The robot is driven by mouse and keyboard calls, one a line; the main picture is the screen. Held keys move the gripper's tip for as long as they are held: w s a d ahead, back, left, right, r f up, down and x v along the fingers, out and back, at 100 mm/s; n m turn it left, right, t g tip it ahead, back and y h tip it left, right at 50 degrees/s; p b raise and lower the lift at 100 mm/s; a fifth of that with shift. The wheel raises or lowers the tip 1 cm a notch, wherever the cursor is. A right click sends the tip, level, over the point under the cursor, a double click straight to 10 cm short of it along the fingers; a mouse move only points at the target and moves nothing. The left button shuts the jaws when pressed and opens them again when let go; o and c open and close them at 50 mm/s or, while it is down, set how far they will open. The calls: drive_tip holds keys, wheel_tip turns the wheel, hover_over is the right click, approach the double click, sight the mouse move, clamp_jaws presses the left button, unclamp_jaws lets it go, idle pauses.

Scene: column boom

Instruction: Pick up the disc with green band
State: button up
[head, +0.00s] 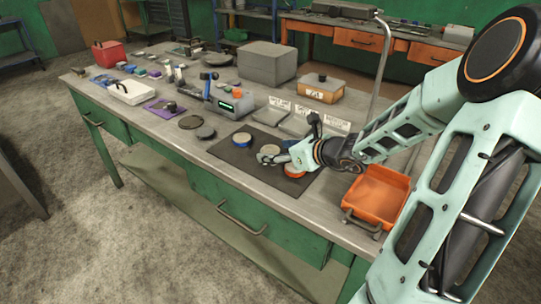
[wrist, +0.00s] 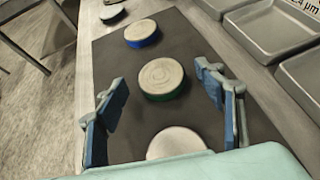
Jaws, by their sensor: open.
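The disc with green band (wrist: 162,79) lies on a dark mat (wrist: 120,70), its pale top facing up. In the wrist view it sits a little beyond and between the fingers of my gripper (wrist: 165,100), which is open and empty. In the head view my gripper (head: 272,155) is low over the mat and partly covers this disc. A disc with a blue band (wrist: 142,33) lies farther along the mat, and it also shows in the head view (head: 241,139). A third pale disc (wrist: 177,143) is nearest my gripper's body, partly hidden; its band is not visible in the wrist view.
Grey trays (wrist: 272,28) stand along the mat's right side. An orange bin (head: 377,196) stands at the bench's near right end. A grey device (head: 230,103) and dark round pieces (head: 206,132) lie left of the mat. A metal post rises behind my arm.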

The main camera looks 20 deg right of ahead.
drive_tip(key=shift+w+a+f, duration=0.1)
drive_tip(key=shift+w+f, duration=0.15)
drive_tip(key=shift+w, duration=0.2)
drive_tip(key=c, duration=1.5)
drive_tip(key=shift+c, duration=0.4)
drive_tip(key=shift+r, duration=0.2)
